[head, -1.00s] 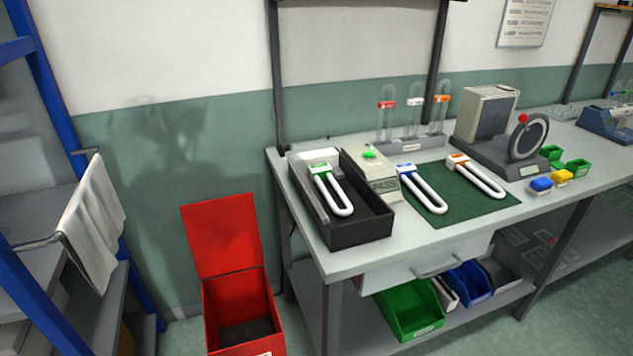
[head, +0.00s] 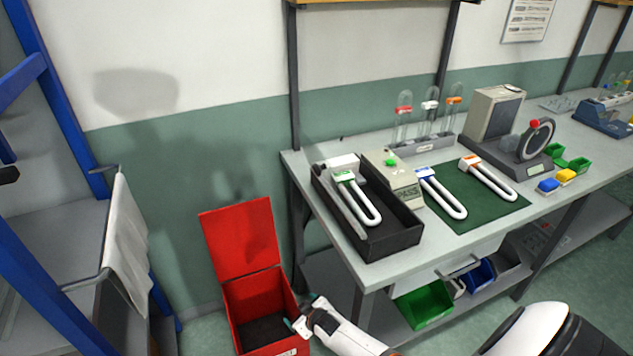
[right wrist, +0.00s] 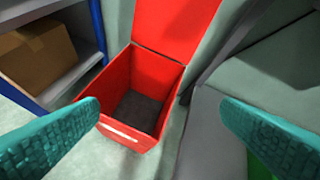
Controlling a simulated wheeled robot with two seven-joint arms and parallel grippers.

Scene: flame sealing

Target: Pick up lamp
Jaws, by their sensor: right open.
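Several U-shaped white lamps are in the head view. The green-based lamp (head: 358,199) lies in the black tray (head: 392,243) at the near left of the bench. The blue-based lamp (head: 442,192) and the orange-based lamp (head: 488,177) lie on the green mat (head: 480,213). My right gripper (head: 303,311) is low, beside the bench's left end and over the red bin's right edge as seen from the head. It is open and empty; its teal fingers are apart in the right wrist view (right wrist: 159,112). My left gripper is not in view.
An open red bin (head: 241,240) stands on the floor left of the bench; it also shows in the right wrist view (right wrist: 172,70). A grey box labelled PASS (head: 395,177) adjoins the tray. Tubes in a rack (head: 420,147) stand behind. A blue-framed shelf (head: 60,105) is at left.

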